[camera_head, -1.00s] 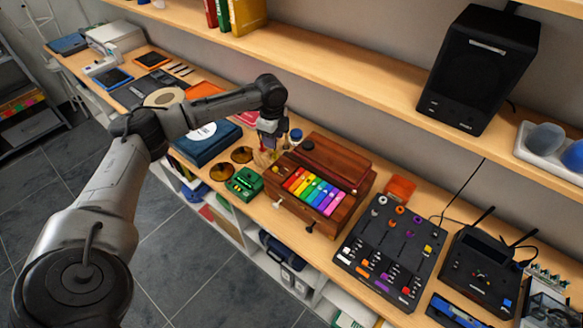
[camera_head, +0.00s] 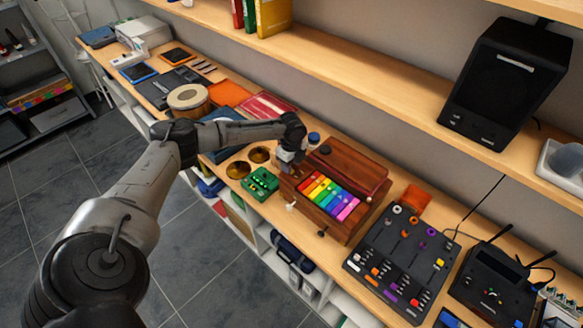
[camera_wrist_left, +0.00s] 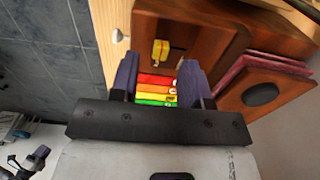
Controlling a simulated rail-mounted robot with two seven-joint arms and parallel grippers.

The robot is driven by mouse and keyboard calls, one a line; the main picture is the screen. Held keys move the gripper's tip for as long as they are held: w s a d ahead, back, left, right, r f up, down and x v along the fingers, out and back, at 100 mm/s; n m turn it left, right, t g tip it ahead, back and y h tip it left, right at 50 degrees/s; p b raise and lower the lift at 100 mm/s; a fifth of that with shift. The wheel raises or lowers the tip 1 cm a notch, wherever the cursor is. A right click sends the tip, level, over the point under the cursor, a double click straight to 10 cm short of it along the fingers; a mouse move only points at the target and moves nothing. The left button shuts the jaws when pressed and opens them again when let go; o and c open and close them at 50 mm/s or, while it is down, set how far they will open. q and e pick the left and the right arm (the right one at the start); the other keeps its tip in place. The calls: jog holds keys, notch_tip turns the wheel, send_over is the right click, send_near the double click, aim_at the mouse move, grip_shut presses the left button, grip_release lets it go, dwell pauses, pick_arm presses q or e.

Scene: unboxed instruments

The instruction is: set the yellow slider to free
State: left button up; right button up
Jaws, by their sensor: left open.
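The yellow slider (camera_wrist_left: 161,50) is a small yellow knob on the end face of the brown wooden instrument box (camera_head: 368,173), beside a short dark slot. Tiny markings near it are too small to read. My left gripper (camera_wrist_left: 157,80) is open, with its two dark fingers apart and nothing between them. In the wrist view the slider lies just beyond the fingertips, roughly in line with the gap; I cannot tell if they touch. In the head view the left gripper (camera_head: 288,166) is over the box's left end and hides the slider. My right gripper is not in view.
Rainbow keys (camera_head: 328,195) lie on the box beside the gripper. A green box (camera_head: 260,183) and brass discs (camera_head: 238,169) sit to its left. A black mixer panel (camera_head: 403,262) stands to the right. The shelf (camera_head: 385,85) runs above, behind the bench.

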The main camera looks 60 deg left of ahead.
pick_arm(q)
jog(key=shift+f, duration=1.3)
grip_shut()
